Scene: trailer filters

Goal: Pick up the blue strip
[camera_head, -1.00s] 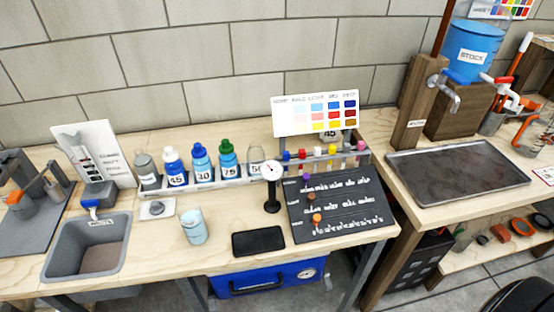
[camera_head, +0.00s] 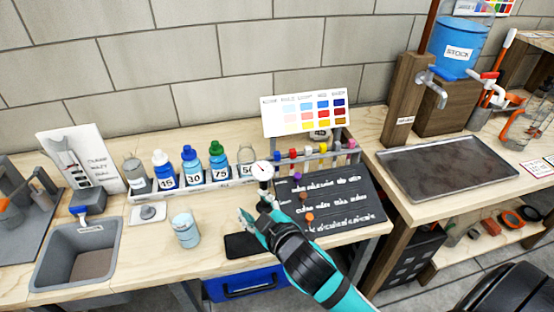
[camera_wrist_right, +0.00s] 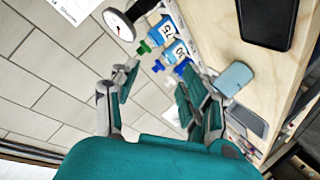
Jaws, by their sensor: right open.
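A small blue-topped piece (camera_head: 278,154) stands at the left end of a row of coloured pieces in the rack behind the black board. It may be the blue strip, but its shape is too small to tell. My right gripper (camera_head: 252,207) is above the bench in front of the gauge, nearer than the rack and to its left. It is open, and it also shows in the right wrist view (camera_wrist_right: 158,80) with nothing between its fingers. The coloured pieces in the rack cannot be made out in the wrist view. My left gripper is not in view.
The dial gauge (camera_head: 262,169) stands just behind my right gripper. A row of capped bottles (camera_head: 192,168) is to the left, a light blue cup (camera_head: 185,231) in front of them. The black board (camera_head: 345,199) lies right; a dark pad (camera_head: 238,246) is partly behind my arm.

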